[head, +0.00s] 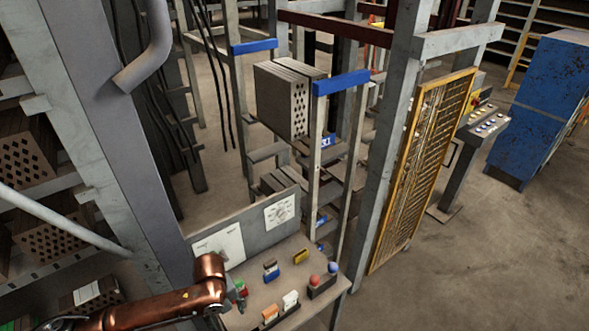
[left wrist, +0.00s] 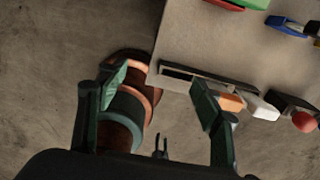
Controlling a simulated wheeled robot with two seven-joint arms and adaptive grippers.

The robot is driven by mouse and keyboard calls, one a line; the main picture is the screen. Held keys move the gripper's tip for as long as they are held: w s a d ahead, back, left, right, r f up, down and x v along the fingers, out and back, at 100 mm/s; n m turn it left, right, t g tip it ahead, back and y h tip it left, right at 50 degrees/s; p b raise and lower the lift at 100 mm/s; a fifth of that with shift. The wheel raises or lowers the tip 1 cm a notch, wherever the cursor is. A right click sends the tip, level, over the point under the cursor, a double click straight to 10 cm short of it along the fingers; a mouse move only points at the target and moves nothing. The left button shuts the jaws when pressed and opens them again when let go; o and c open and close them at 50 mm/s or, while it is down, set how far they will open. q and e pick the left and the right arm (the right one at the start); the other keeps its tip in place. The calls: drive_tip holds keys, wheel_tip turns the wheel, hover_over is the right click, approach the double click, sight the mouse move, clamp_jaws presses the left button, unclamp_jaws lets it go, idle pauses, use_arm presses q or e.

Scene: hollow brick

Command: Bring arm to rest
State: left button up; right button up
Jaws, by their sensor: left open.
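My left arm is copper-coloured and comes in from the lower left of the head view. My left gripper (head: 232,298) is at the left edge of a small grey control table (head: 262,290), partly hidden by the arm. The table's corner (left wrist: 180,45) lies beyond the fingers there, with bare floor to the left. My right gripper is not in view.
Coloured blocks and a holder with red and blue knobs (head: 322,281) stand on the table. A hollow brick stack (head: 284,98) sits on a frame behind. Grey posts, a yellow mesh panel (head: 425,165) and a blue cabinet (head: 545,108) stand around. Floor at lower right is clear.

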use_arm(q)
drive_tip(key=s+d+f+n+t+h, duration=0.35)
drive_tip(key=d+n, duration=0.35)
drive_tip(key=n, duration=0.3)
drive_tip(key=s+a+f+n+y, duration=0.2)
drive_tip(key=s+a+f+n, duration=0.1)
drive_tip(key=s+a+n, duration=0.7)
drive_tip(key=s+a+f+n+y, duration=0.3)
drive_tip(key=s+a+n, duration=0.3)
drive_tip(key=a+n, duration=0.45)
wheel_tip(320, 180, down, 35)
drive_tip(key=s+m+g+h+b, duration=0.1)
drive_tip(key=s+m+b, duration=0.1)
drive_tip(key=m+b, duration=0.15)
drive_tip(key=s+f+g+b, duration=0.1)
drive_tip(key=s+f+b, duration=0.2)
drive_tip(key=s+f, duration=1.6)
drive_tip(key=shift+s+d+f+b, duration=0.15)
drive_tip(key=shift+d+f+b, duration=0.05)
drive_tip(key=shift+d+b, duration=0.15)
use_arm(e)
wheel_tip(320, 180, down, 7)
